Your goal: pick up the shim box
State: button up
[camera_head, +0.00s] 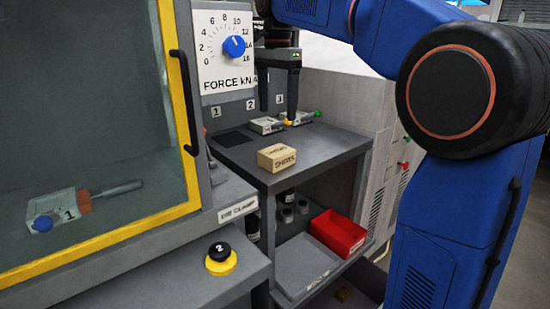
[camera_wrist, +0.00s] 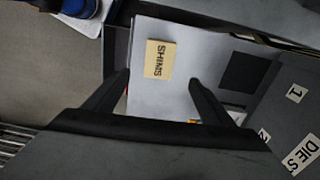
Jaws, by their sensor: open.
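The shim box (camera_head: 277,157) is a small tan box marked "SHIMS". It sits on the dark grey shelf top (camera_head: 318,150), near its front edge, in the head view. In the wrist view the shim box (camera_wrist: 159,59) lies beyond the fingertips, between their lines and a little left of the middle. My gripper (camera_head: 277,105) is open and empty, with its fingers pointing down above the back of the shelf top. It also shows in the wrist view (camera_wrist: 158,78). The box is apart from the fingers.
Die units (camera_head: 266,125) with small coloured knobs stand at the back of the shelf top, close to my fingers. A yellow-framed glass door (camera_head: 180,110) is at left. A red bin (camera_head: 338,233) and grey tray (camera_head: 306,262) are below. A button marked 2 (camera_head: 221,262) is in front.

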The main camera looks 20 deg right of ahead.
aim_at(276, 151)
notch_tip(276, 151, down, 12)
jog(key=shift+s+a+f, duration=0.1)
dwell(0.5)
jog(key=c, duration=1.4)
